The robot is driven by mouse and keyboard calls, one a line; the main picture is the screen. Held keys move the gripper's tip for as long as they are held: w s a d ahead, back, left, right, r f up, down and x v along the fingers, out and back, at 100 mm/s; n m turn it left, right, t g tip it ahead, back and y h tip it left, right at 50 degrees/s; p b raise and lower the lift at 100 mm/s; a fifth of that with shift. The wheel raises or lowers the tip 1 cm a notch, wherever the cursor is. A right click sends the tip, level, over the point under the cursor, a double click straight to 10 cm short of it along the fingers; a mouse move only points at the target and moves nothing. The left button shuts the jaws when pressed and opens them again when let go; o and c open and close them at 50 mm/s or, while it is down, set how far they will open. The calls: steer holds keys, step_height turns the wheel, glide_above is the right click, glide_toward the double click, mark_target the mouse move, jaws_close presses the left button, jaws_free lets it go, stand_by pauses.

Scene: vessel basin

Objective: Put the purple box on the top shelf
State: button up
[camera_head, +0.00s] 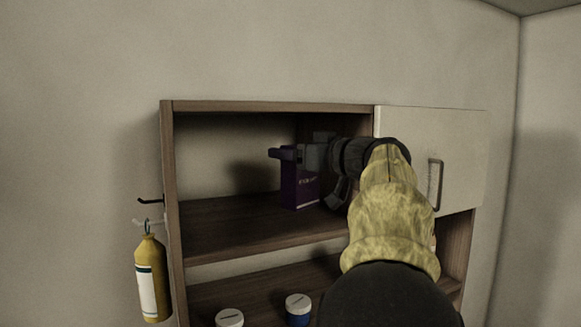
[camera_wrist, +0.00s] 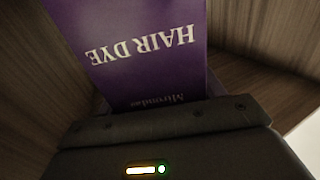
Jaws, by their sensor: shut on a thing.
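The purple box (camera_head: 301,191) is upright inside the top compartment of the wooden cabinet, at or just above the top shelf (camera_head: 230,222). I cannot tell whether its base touches the board. My gripper (camera_head: 286,154) is shut on the box near its upper part and hides some of it. In the wrist view the purple box (camera_wrist: 130,45) fills the upper middle, with "HAIR DYE" lettering upside down. The gripper body (camera_wrist: 165,145) covers the bottom of that view.
A pale cabinet door (camera_head: 455,150) with a dark handle is at the right of the opening. Two white-lidded jars, one blue (camera_head: 298,310), stand on the lower shelf. A yellow bottle (camera_head: 151,280) hangs from a hook at the left. The top shelf's left part is clear.

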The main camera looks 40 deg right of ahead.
steer(key=f, duration=0.1)
steer(key=w+f+p, duration=0.1)
steer(key=f, duration=0.1)
steer(key=shift+w+a+f, duration=0.1)
steer(key=shift+f, duration=0.15)
steer(key=shift+w+f, duration=0.1)
steer(key=shift+f, duration=0.05)
steer(key=o, duration=1.1)
steer(key=shift+s+d+b, duration=0.3)
steer(key=shift+s+b, duration=0.65)
steer(key=shift+s, duration=1.05)
steer(key=shift+s+d+b, duration=0.3)
steer(key=shift+s+b, duration=0.65)
steer(key=shift+s, duration=1.05)
steer(key=shift+s+d+b, duration=0.3)
steer(key=shift+s+b, duration=0.65)
steer(key=shift+s, duration=1.05)
